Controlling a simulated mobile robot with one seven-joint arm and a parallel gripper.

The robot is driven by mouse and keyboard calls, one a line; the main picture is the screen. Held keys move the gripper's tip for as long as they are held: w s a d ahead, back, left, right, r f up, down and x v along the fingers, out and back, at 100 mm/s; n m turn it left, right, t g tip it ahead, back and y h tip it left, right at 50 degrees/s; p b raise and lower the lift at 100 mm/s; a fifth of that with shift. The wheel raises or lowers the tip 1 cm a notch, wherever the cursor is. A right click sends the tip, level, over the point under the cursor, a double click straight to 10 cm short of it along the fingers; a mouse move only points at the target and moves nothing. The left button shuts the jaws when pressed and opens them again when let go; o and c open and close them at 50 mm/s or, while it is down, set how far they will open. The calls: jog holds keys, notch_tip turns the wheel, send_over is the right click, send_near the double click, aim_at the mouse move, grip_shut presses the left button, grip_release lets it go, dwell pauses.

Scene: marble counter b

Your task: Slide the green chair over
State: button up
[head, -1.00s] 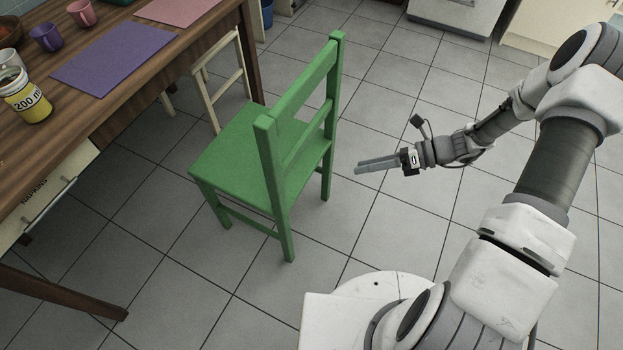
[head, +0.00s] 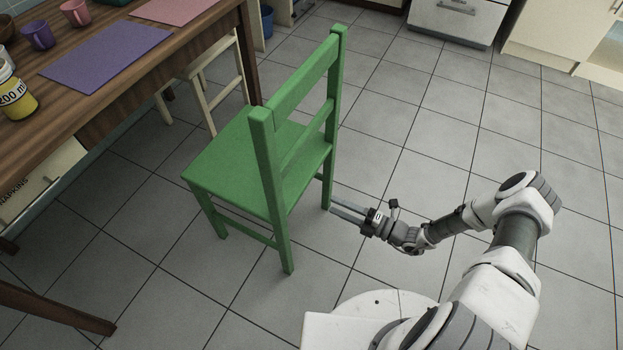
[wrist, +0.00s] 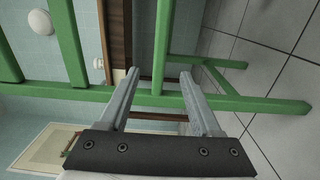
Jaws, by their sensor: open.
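The green chair (head: 245,155) stands upright on the tiled floor beside the wooden table, its backrest towards my arm. My gripper (head: 332,196) is low at the right side of the chair, by its lower back frame, with the fingers pointing at it. In the wrist view, my gripper (wrist: 160,88) is open, and a green bar of the chair (wrist: 150,98) crosses the view at the two fingertips. I cannot tell whether the fingers touch it. No object is held.
The wooden table (head: 110,110) stands left of the chair, with a purple mat (head: 95,55), a jar (head: 15,98) and mugs on it. A cream chair (head: 203,85) is tucked under the table. Floor to the right is clear.

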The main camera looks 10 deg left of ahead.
aim_at(304, 192)
jog(key=b+x, duration=0.2)
jog(key=x, duration=1.1)
grip_shut()
dwell(0.9)
